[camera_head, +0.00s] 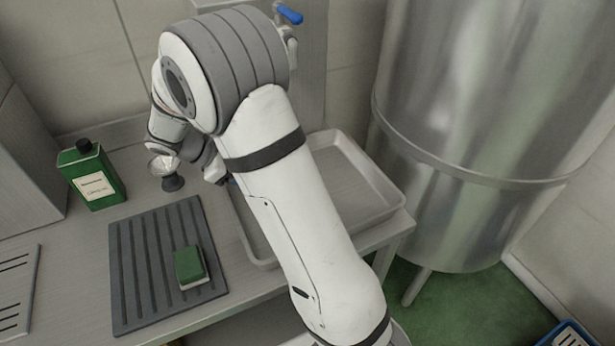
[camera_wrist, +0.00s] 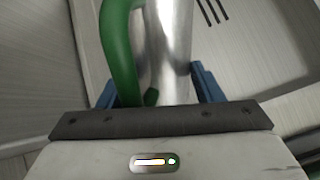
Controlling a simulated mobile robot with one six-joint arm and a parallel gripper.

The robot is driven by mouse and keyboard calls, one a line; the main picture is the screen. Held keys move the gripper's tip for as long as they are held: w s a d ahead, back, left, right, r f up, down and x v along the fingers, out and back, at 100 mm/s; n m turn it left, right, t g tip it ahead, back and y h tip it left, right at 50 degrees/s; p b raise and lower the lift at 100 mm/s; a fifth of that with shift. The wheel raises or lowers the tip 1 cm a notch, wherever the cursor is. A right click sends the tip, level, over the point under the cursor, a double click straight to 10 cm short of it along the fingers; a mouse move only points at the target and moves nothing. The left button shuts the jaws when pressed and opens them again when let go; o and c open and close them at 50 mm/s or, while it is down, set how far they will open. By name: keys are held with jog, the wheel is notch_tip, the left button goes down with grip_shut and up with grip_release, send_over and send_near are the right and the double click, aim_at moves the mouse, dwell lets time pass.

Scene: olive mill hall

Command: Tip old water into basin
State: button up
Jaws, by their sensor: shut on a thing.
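My gripper (camera_wrist: 156,88) is shut on a shiny metal vessel (camera_wrist: 170,50) with a curved green handle (camera_wrist: 118,50). Its two blue fingers stand on either side of the vessel and handle. The vessel's mouth and any water in it are not visible.
A green sponge (camera_head: 190,267) lies on a ribbed grey mat (camera_head: 140,270). A large steel tank (camera_head: 480,130) stands right.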

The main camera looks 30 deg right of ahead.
jog(key=shift+a+h+p, duration=0.1)
jog(key=shift+h+p, duration=0.3)
jog(key=shift+h, duration=0.3)
jog(key=shift+w+a+f+g+h+p, duration=0.2)
jog(key=shift+a+g+h+p, duration=0.15)
jog(key=shift+g+h+p, duration=0.45)
jog(key=shift+w+a+f+h+b, duration=0.1)
jog(key=shift+a+f+h+b, duration=0.1)
jog(key=shift+f+h, duration=0.3)
jog(key=shift+w+a+f+h+b, duration=0.1)
jog(key=shift+a+f+h+b, duration=0.05)
jog(key=shift+f+h, duration=0.3)
jog(key=shift+a+r+n+g+h+p, duration=0.15)
jog(key=shift+g+h, duration=0.1)
jog(key=shift+h, duration=0.25)
jog(key=shift+a+f+n+g+h+p, duration=0.15)
jog(key=shift+g+h, duration=0.1)
jog(key=shift+h, duration=0.2)
jog(key=shift+w+a+r+g+h+p, duration=0.1)
jog(key=shift+r+g+h+p, duration=0.2)
jog(key=shift+r+h+p, duration=0.5)
jog(key=shift+r, duration=0.1)
